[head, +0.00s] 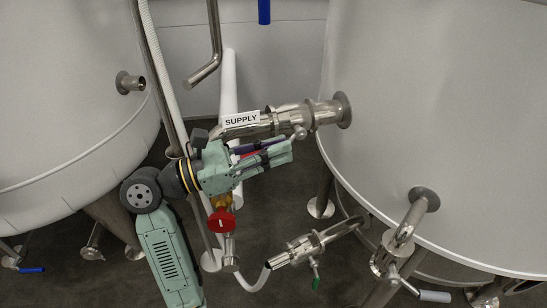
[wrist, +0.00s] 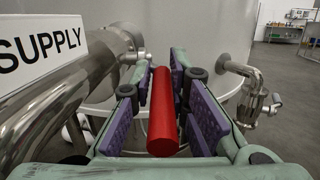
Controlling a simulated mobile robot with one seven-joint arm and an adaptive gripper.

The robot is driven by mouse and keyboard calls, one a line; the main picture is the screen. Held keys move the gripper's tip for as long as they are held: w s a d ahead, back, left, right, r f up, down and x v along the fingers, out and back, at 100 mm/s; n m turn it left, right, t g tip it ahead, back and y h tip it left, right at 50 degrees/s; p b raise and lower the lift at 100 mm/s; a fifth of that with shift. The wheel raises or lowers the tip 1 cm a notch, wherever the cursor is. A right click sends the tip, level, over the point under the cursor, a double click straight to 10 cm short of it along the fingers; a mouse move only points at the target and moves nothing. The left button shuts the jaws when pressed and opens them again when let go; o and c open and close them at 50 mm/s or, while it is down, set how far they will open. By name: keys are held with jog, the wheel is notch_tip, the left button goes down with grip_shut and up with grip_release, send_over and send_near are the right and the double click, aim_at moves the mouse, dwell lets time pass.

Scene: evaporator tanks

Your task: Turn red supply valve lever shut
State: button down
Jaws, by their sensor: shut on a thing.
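The red supply valve lever (wrist: 163,112) shows in the wrist view as a red cylinder, lying lengthwise between the purple finger pads. My gripper (wrist: 152,75) is shut on it. In the head view my gripper (head: 277,151) is just below the steel supply pipe, and only a small bit of red shows between its fingers. A white SUPPLY label (head: 241,120) sits on the pipe, and the label also shows in the wrist view (wrist: 40,42). The lever's joint to the valve is hidden.
A red round knob (head: 222,219) is just below my wrist. The large right tank (head: 440,120) and left tank (head: 65,100) flank the arm. A green-handled valve (head: 315,270) and a steel outlet (head: 405,235) are at the lower right.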

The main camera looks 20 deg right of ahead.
jog(key=h+b, duration=0.1)
jog(key=b, duration=0.2)
jog(key=f+h+b, duration=0.1)
jog(key=h+b, duration=0.1)
jog(key=b, duration=0.1)
jog(key=d+f+g+h+b, duration=0.1)
jog(key=b, duration=0.2)
jog(key=shift+s+f, duration=0.2)
jog(key=shift+s, duration=0.15)
jog(key=shift+r+h, duration=0.15)
jog(key=shift+h, duration=0.15)
jog(key=c, duration=1.6)
grip_release()
jog(key=shift+w, duration=0.1)
